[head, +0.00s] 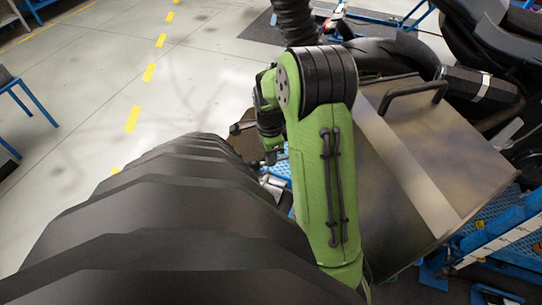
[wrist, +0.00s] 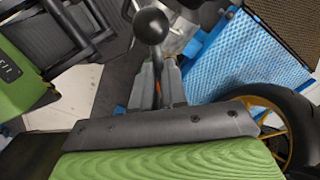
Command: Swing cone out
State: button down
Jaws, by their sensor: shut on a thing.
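My gripper (wrist: 158,72) has its grey fingers shut on a thin lever rod with a black ball knob (wrist: 150,25), in the wrist view. The knob stands out past the fingertips. In the head view a black ball knob (head: 235,128) on a short rod shows left of my green arm, and my gripper (head: 270,158) is beside it, partly hidden by my arm. I cannot make out a cone for certain in either view.
A wide metal panel with a black handle (head: 412,94) lies right of my arm. A black ribbed hose (head: 294,22) hangs at top. A motorcycle (head: 490,40) stands at upper right. A blue perforated plate (wrist: 238,60) is close to my gripper. Floor (head: 90,110) at left is open.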

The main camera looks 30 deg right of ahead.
jog(key=c, duration=1.2)
grip_release()
jog(key=shift+o, duration=0.2)
jog(key=shift+r, duration=0.15)
notch_tip(320, 180, up, 16)
jog(key=p, duration=0.4)
jog(key=shift+w+f, duration=0.15)
jog(key=shift+f, duration=0.05)
